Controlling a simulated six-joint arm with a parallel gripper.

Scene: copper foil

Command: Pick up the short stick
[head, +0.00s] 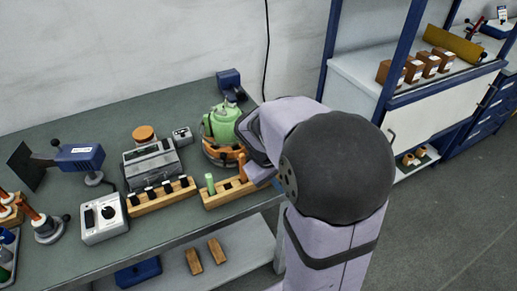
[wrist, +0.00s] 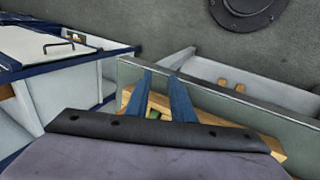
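A wooden rack (head: 228,195) stands at the front edge of the bench. A light green stick (head: 210,184) stands upright at its left end, and a taller orange-brown piece (head: 242,166) rises near its right part. I cannot tell for sure which one is the short stick. My gripper is mostly hidden behind my arm in the head view, at the rack's right end. In the wrist view my gripper (wrist: 160,76) shows two blue fingers standing apart over the wooden rack (wrist: 210,116). A small green patch (wrist: 153,114) shows between them. No held stick is visible.
A second wooden rack (head: 160,197) with dark pieces stands to the left, before a grey device (head: 151,164). A green and orange rounded object (head: 221,125) stands close behind the rack. A lower shelf (head: 236,258) holds two wooden blocks.

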